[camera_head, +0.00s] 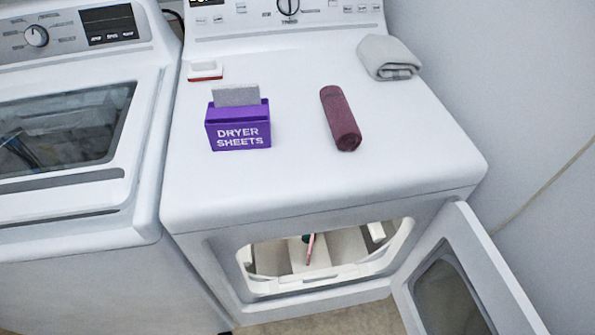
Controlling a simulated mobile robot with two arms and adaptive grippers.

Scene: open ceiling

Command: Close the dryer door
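The white dryer (290,190) stands in the middle of the view. Its door (478,262) hangs wide open, swung out to the right of the opening, with a dark window in its inner part. The door's lower end is cut off by the bottom edge of the picture. The dryer opening (325,258) shows a pale drum interior with a thin reddish item and a small dark green item inside. Neither of my grippers is in view.
On the dryer top are a purple dryer sheets box (238,125), a rolled maroon towel (341,118), a folded grey cloth (388,57) and a small red-and-white item (205,71). A washer (85,235) stands at left. A grey wall (540,90) is close at right.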

